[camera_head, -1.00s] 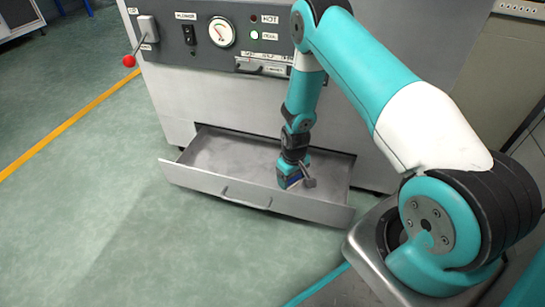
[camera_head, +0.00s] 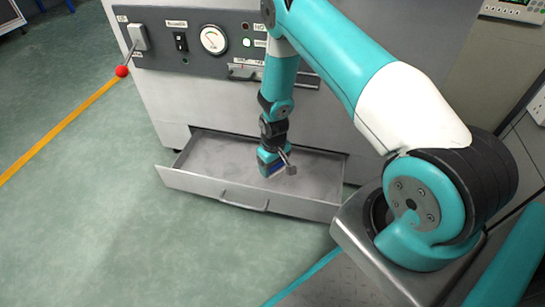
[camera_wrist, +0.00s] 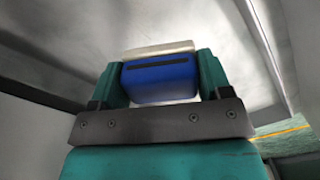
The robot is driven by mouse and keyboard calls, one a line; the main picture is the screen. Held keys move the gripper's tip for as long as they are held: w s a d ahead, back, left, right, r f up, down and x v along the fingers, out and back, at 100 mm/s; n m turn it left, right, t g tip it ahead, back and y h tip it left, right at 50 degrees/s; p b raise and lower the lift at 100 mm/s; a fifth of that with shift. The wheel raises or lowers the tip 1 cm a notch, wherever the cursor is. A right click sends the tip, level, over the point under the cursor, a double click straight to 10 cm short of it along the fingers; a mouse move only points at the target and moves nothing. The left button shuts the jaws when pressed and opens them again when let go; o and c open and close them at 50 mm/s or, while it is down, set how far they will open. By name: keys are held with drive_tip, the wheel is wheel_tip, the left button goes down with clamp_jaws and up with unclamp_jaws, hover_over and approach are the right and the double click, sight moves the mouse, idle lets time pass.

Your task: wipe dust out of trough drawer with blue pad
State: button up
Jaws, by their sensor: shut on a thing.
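My gripper (camera_head: 270,170) is lowered into the pulled-out trough drawer (camera_head: 190,183), near the middle of its length. In the wrist view my two teal fingers are shut on the blue pad (camera_wrist: 160,82), one finger at each side. A pale layer (camera_wrist: 158,49) shows at the pad's far edge. In the head view only a small part of the blue pad (camera_head: 273,168) shows below my gripper. The drawer floor (camera_head: 225,152) looks grey and slightly mottled. I cannot tell whether the pad touches it.
The drawer handle (camera_head: 244,203) faces open green floor (camera_head: 110,225).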

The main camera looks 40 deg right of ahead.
drive_tip(key=shift+r+p, duration=1.05)
drive_tip(key=shift+r, duration=0.5)
